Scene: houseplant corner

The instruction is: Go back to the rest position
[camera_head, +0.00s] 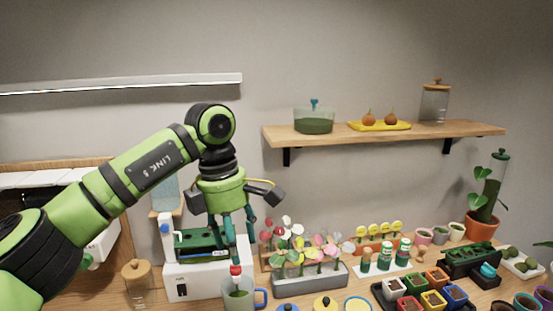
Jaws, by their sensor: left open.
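My left arm comes in from the left, and its green gripper (238,240) hangs pointing down, with its teal fingers apart. Just below the fingers is a small red-topped item (236,271), which stands at the mouth of a clear cup with a blue handle (240,298). The cup has something green inside. I cannot tell whether the fingers touch the red top. My right gripper is not in view.
A white machine (185,285) stands behind the cup, and a lidded jar (137,285) is to its left. A grey flower planter (310,280) is close on the right. Several coloured pots (433,300) crowd the right. A wooden shelf (385,133) juts from the wall.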

